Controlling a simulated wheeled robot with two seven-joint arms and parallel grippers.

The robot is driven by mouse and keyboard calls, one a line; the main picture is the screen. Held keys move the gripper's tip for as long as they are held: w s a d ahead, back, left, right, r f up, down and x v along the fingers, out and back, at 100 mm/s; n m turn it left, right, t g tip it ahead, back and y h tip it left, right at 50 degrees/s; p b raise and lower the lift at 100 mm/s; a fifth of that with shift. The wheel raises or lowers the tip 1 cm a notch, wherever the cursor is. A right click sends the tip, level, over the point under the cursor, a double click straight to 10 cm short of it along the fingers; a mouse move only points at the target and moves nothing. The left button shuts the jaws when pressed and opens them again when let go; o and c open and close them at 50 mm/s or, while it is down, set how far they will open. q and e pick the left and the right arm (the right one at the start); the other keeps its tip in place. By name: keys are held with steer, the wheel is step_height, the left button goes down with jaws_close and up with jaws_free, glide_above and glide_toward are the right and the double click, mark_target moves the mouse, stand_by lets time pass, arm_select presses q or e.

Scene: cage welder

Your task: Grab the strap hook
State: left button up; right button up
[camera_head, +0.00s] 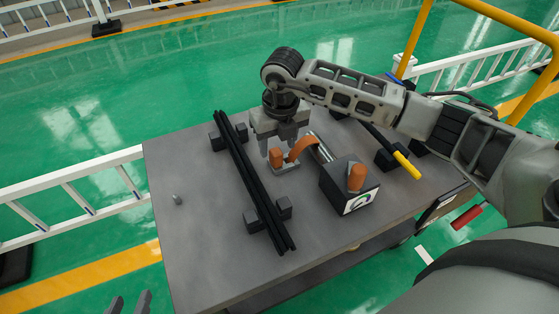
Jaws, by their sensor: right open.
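I take the strap hook to be the curved orange strap (303,147) with the small grey metal piece (287,169) near the middle of the table. An upright orange cylinder (276,158) stands at its left end. My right gripper (278,149) points down over this end, its fingers apart. The orange cylinder is just below and between the fingertips; I cannot tell whether they touch it. My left gripper (130,304) shows only as two separated fingertips at the bottom edge, left of the table and far from the strap.
Long black bars (250,180) on dark blocks lie left of the strap. A dark box (350,188) with a white label and orange knob stands to the right. A yellow-ended rod (408,165) is further right. A small grey peg (177,199) stands on the clear left tabletop (190,240).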

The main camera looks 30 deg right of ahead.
mark_target(276, 151)
steer(key=shift+w+d+f+b, duration=0.1)
steer(key=shift+w+f, duration=0.2)
steer(key=shift+f, duration=0.6)
steer(key=shift+w+d+f+b, duration=0.15)
steer(key=shift+w+f, duration=0.1)
steer(key=shift+f, duration=0.6)
steer(key=shift+w+a+f+b, duration=0.1)
steer(key=shift+w+f, duration=0.2)
steer(key=shift+f, duration=0.6)
steer(key=c, duration=1.1)
